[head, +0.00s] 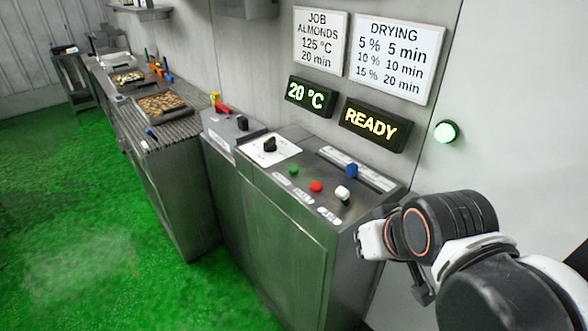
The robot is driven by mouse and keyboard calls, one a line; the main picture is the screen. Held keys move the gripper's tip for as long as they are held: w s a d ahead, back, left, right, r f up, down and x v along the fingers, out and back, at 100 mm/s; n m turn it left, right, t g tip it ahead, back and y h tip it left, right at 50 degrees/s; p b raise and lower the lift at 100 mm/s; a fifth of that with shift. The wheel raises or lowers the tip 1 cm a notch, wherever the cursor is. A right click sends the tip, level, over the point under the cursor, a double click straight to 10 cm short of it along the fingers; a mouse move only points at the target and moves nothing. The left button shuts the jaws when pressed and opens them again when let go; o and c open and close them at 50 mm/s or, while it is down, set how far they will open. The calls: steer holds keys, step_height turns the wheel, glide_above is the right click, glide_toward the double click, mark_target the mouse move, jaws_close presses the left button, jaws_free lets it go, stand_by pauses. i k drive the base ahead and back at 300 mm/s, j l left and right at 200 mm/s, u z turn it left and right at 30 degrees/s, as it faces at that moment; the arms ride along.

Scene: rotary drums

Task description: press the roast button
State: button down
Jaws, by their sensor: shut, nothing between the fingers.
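The control console (283,215) is a steel cabinet with a sloped top in the middle of the head view. Each has a small label in front, too small to read, so I cannot tell by lettering which is the roast button. My gripper (367,242) is at the right end of the console, apart from the buttons and partly hidden by my wrist. Its fingers are hard to make out; it appears shut and empty.
Displays above read 20 °C (310,96) and READY (375,124). A green lamp (446,132) glows on the right wall. A bench with nut trays (162,104) lies left.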

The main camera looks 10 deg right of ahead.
mark_target(293, 170)
steer(key=i+j+z, duration=0.1)
steer(key=j+z, duration=0.65)
steer(key=i, duration=0.05)
